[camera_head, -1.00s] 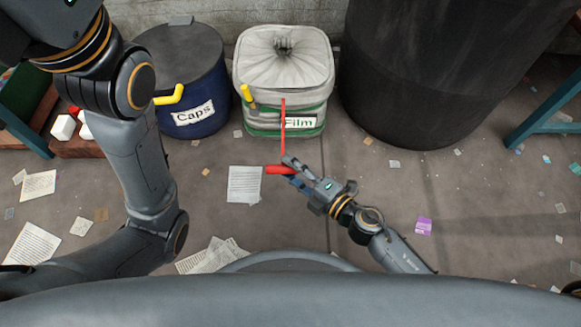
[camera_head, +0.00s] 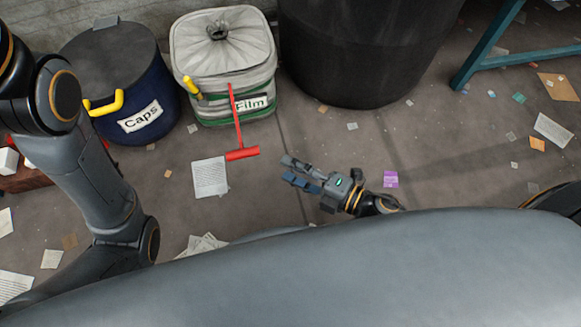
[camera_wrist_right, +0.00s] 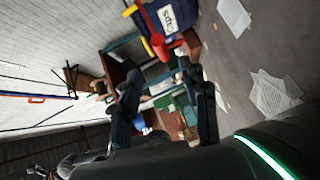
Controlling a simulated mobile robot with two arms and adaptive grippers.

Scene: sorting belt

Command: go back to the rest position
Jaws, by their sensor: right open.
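My right gripper (camera_head: 300,174) is open and empty above the floor, to the right of a red T-shaped tool (camera_head: 240,153). A clear gap lies between them. The tool's thin red handle stands up in front of the grey bin labelled Film (camera_head: 250,52). The right wrist view shows the gripper's two dark fingers (camera_wrist_right: 165,105) apart with nothing between them. My left arm runs down the left side of the head view, but its gripper is outside the frame.
A blue drum labelled Caps (camera_head: 115,85) with a yellow handle stands left of the Film bin. A large black barrel (camera_head: 350,50) stands behind. A teal table leg (camera_head: 488,45) is at upper right. Paper sheets (camera_head: 210,177) and scraps litter the otherwise open floor.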

